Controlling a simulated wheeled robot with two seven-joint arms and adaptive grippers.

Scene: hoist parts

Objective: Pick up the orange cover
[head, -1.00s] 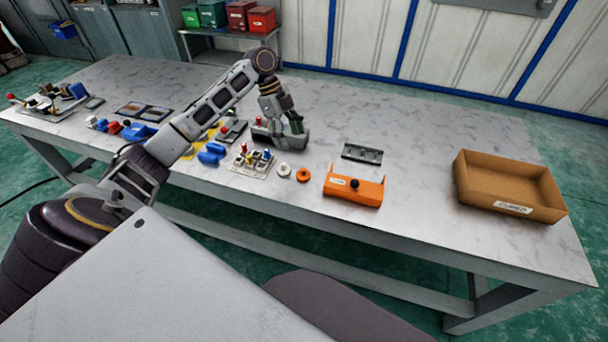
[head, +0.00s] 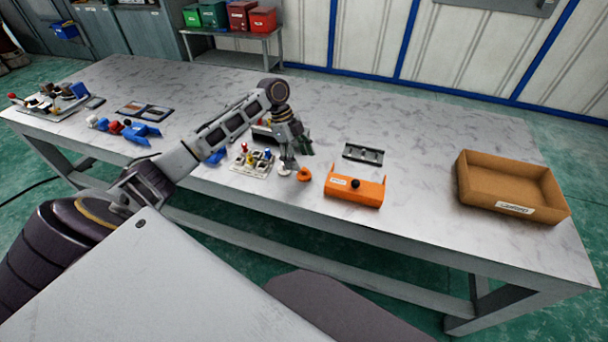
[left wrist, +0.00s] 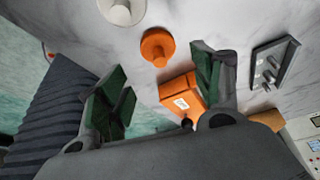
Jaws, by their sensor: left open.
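The orange cover (head: 354,191) lies on the table near its front edge, with a white label and a black knob on it. It also shows in the left wrist view (left wrist: 181,101), partly hidden by a finger. My left gripper (head: 291,164) is left of the cover, above the table by the white and orange round parts. In the left wrist view its green-padded fingers (left wrist: 158,88) are spread apart with nothing between them touching. The right gripper is in neither current view.
A small orange round part (head: 304,175) and a white one (left wrist: 122,10) lie left of the cover. A grey plate (head: 362,153) lies behind it. A brown tray (head: 515,207) stands at the right. A parts board (head: 251,161) is left of the gripper.

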